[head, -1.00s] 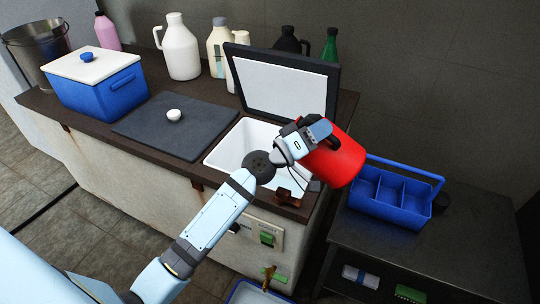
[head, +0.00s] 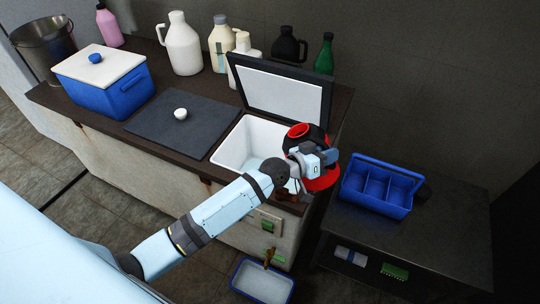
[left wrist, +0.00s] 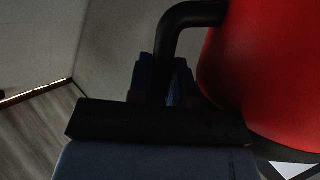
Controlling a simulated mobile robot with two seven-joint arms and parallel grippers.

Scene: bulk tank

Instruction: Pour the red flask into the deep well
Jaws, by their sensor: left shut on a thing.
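The red flask (head: 322,182) is held at the right end of the deep well. Its red-rimmed mouth and black collar face up, and its red body shows lower right, partly hidden by my gripper. My left gripper (head: 318,158) is shut on its black handle; the handle (left wrist: 185,22) and red body (left wrist: 265,75) also show in the left wrist view. The deep well (head: 235,150) is a white-lined basin in the counter, with its dark-framed lid (head: 285,95) standing open behind it. Something pale bluish shows inside the well. My right gripper is not seen.
A blue divided caddy (head: 375,205) stands on a dark side table to the right. Several bottles line the back wall. A blue tray (head: 262,282) lies below.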

